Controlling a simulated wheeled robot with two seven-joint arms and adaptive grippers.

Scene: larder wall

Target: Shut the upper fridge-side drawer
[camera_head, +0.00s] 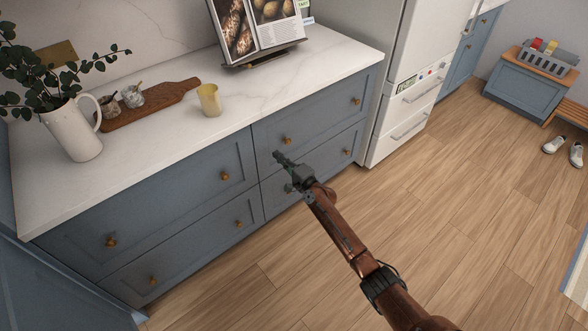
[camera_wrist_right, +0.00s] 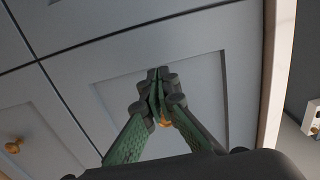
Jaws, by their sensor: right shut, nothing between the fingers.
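The upper fridge-side drawer (camera_head: 318,108) is the blue-grey front under the worktop, left of the white fridge. Its front looks about flush with its neighbours; I cannot tell a small gap from this angle. It has two brass knobs, a left one (camera_head: 287,140) and a right one (camera_head: 356,100). My right gripper (camera_head: 279,156) is shut and empty, in front of the drawers just below the left knob. In the right wrist view its shut fingers (camera_wrist_right: 156,78) point at a panelled front (camera_wrist_right: 205,85), partly covering a brass knob (camera_wrist_right: 165,122). Contact cannot be told. My left gripper is not in view.
The lower drawer (camera_head: 320,160) and the left-hand drawers (camera_head: 165,205) look shut. The worktop (camera_head: 225,130) holds a jug (camera_head: 78,130), board, yellow cup (camera_head: 209,100) and cookbook stand. The fridge (camera_head: 415,60) stands at the right. The wooden floor in front is clear.

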